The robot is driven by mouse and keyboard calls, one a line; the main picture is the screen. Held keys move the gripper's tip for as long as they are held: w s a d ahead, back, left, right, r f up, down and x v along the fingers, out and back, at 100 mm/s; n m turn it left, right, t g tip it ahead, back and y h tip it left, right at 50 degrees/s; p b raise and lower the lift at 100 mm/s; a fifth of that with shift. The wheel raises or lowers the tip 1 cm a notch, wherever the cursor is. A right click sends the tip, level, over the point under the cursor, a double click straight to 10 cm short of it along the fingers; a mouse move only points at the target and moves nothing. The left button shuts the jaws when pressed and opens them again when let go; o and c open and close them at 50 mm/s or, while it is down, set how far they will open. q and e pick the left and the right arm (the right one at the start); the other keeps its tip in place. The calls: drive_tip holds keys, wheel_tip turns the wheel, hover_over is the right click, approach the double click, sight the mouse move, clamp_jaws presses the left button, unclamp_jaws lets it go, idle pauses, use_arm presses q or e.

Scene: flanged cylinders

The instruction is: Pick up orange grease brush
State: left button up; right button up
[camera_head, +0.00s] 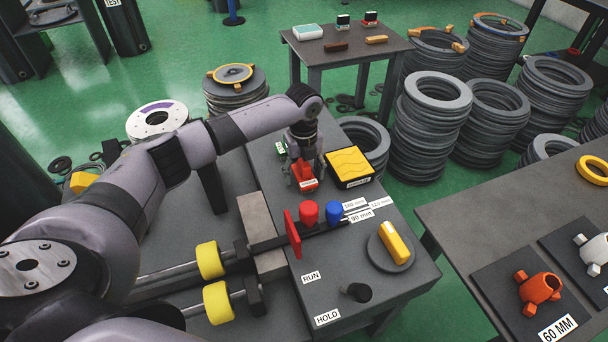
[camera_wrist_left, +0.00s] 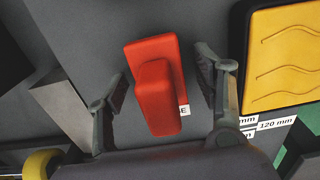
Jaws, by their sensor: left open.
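The orange grease brush is the red-orange block with a raised handle (camera_head: 303,172) on the dark grey bench. In the left wrist view the brush (camera_wrist_left: 155,85) lies between the two fingers of my left gripper (camera_wrist_left: 162,80), with a gap to each finger. My left gripper (camera_head: 306,181) is open above and around the brush, pointing down. A white label (camera_wrist_left: 184,110) shows partly beside the brush, its last letter E readable. My right gripper is not in view.
A yellow wavy-topped pad (camera_head: 349,163) lies right of the brush. Nearer are a red knob (camera_head: 308,213), a blue knob (camera_head: 334,212) and a yellow block on a round disc (camera_head: 394,243). A grey block (camera_wrist_left: 62,103) stands left of the gripper in the left wrist view.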

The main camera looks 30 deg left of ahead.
use_arm(q)
drive_tip(key=shift+c, duration=0.3)
drive_tip(key=c, duration=1.3)
drive_tip(key=shift+r, duration=0.5)
wheel_tip(320, 180, up, 9)
drive_tip(key=shift+f+p, duration=0.15)
drive_tip(key=shift+p, duration=1)
wheel_tip(320, 180, up, 10)
drive_tip(key=p, duration=0.1)
drive_tip(key=shift+r+p, duration=0.2)
drive_tip(key=shift+p, duration=0.15)
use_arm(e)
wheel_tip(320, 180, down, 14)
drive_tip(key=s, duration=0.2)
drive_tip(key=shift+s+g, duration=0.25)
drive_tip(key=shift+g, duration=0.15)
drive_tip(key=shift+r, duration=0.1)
